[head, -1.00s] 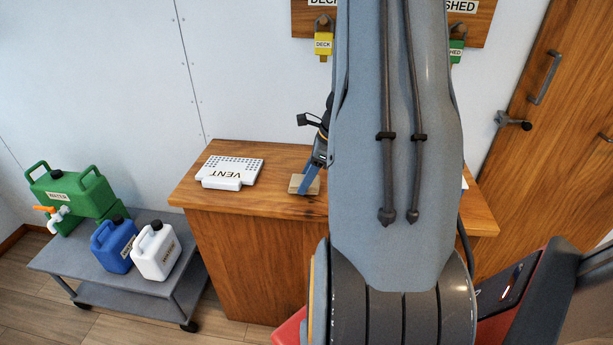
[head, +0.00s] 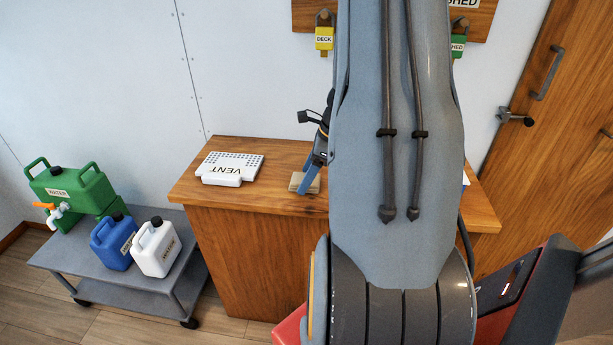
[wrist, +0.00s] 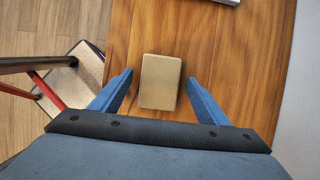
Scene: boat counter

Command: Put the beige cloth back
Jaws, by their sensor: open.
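The beige cloth (wrist: 160,82) is a small folded block lying flat on the wooden counter. In the head view the cloth (head: 297,182) shows near the counter's front edge, partly behind my gripper. My gripper (wrist: 158,82) is open, with one blue finger on each side of the cloth and a gap of bare wood at both sides. In the head view one blue finger of my gripper (head: 313,176) shows beside the cloth; my arm hides the rest.
A white VENT panel (head: 232,167) lies on the counter (head: 250,200) to the left. A grey cart (head: 150,272) at left holds green, blue and white jugs. A door (head: 545,130) is at right. My arm hides the counter's middle.

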